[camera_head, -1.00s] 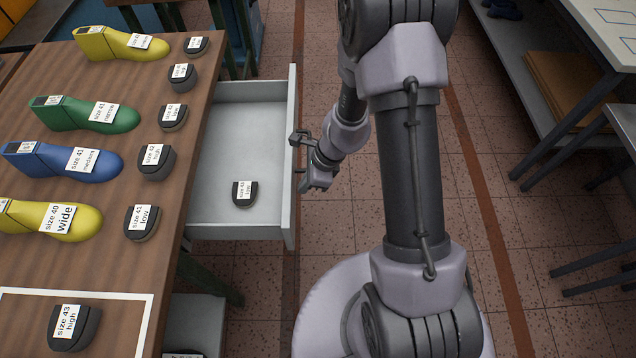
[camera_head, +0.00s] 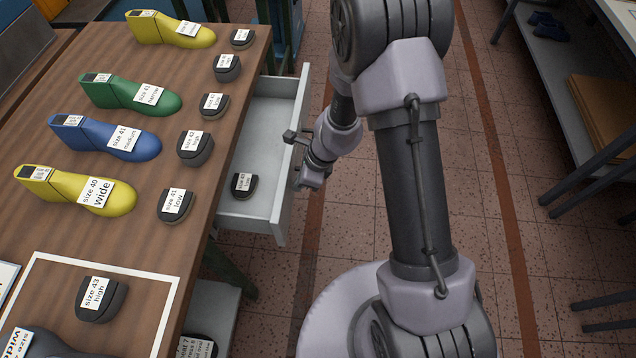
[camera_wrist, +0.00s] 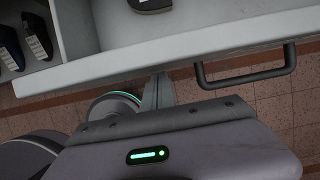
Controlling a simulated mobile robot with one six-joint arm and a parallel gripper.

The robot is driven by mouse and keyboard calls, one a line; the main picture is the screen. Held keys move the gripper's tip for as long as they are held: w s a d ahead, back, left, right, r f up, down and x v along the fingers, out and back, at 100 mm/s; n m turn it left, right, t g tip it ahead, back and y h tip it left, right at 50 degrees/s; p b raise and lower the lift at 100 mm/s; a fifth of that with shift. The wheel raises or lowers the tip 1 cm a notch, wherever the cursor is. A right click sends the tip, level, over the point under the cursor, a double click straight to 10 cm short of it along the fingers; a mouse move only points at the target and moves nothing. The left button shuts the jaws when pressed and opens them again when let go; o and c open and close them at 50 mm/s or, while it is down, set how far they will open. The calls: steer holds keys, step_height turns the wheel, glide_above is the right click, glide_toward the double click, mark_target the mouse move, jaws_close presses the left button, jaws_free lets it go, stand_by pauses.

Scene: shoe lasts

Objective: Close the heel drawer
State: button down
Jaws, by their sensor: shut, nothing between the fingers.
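The heel drawer (camera_head: 262,135) is a light grey tray, partly pulled out from under the right edge of the wooden table (camera_head: 225,130). A black labelled heel piece (camera_head: 243,186) lies in it. In the wrist view, the drawer's front panel (camera_wrist: 120,66) crosses the picture, with a dark bar handle (camera_wrist: 245,76) on it. My gripper (camera_head: 304,165) is at the outer face of the drawer front, shut and empty. Its fingertips are mostly hidden in the head view, so I cannot tell if they touch the panel.
Yellow, green and blue lasts (camera_head: 105,138) and several black heels (camera_head: 195,147) stand on the table. A lower shelf (camera_head: 212,300) sits under it. The tiled floor (camera_head: 480,200) right of my arm is open, up to a grey bench (camera_head: 555,75) at the right.

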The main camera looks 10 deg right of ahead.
steer(key=w+a+p, duration=0.1)
steer(key=a, duration=0.2)
steer(key=w+a+p, duration=0.1)
steer(key=a, duration=0.3)
steer(key=w+a+p, duration=0.1)
steer(key=a+p, duration=0.1)
steer(key=a, duration=0.2)
steer(key=shift+w+a+r, duration=0.1)
steer(key=shift+w+r, duration=0.05)
steer(key=shift+w, duration=0.15)
steer(key=shift+w+a, duration=0.3)
steer(key=shift+a, duration=0.45)
